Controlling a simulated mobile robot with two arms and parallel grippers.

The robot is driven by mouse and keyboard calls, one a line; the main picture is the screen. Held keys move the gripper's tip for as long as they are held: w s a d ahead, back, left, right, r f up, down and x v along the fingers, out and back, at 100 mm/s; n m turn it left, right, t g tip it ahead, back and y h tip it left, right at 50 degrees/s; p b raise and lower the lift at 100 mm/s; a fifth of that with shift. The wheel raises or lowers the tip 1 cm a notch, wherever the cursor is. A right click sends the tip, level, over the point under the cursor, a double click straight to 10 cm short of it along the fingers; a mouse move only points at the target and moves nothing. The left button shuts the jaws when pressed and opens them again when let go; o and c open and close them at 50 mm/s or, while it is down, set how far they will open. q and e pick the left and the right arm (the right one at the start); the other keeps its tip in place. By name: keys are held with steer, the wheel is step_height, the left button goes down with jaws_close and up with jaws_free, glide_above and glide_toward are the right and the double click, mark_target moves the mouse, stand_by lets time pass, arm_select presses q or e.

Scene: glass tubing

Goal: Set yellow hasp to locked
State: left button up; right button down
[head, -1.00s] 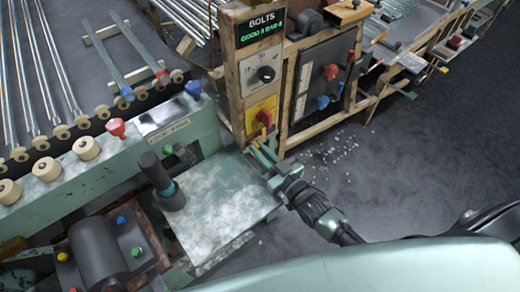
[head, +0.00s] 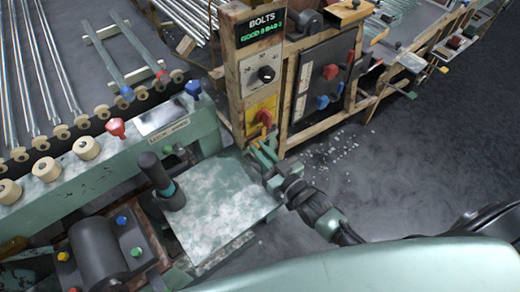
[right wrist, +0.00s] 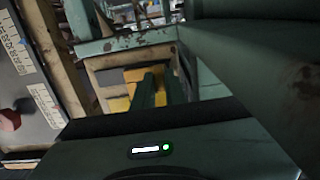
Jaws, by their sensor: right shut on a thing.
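The yellow hasp (head: 262,131) is a small yellow-orange piece at the bottom of a yellow plate, under a red knob (head: 264,117), on the wooden post. My right gripper (head: 262,147) reaches up to it from the lower right, and its fingers are shut on the hasp. In the right wrist view my right gripper (right wrist: 156,88) has its fingers close together in front of the yellow plate (right wrist: 135,75). The fingers hide most of the hasp, so I cannot tell its exact setting. My left gripper is not in view.
A black dial (head: 266,74) and a BOLTS display (head: 262,27) are higher on the post. A dark panel (head: 325,84) with red and blue knobs stands to the right. A pale green plate (head: 220,205) with a dark handle (head: 160,180) lies left. The floor at right is open.

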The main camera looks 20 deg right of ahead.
steer(key=shift+w+d, duration=0.25)
steer(key=shift+d, duration=0.45)
steer(key=shift+w+d, duration=0.2)
steer(key=shift+d, duration=0.5)
steer(key=c, duration=1.4)
jaws_free()
steer(key=shift+c, duration=0.2)
steer(key=shift+s, duration=0.25)
glide_toward(261, 138)
steer(key=shift+s+d, duration=0.25)
steer(key=shift+s, duration=0.4)
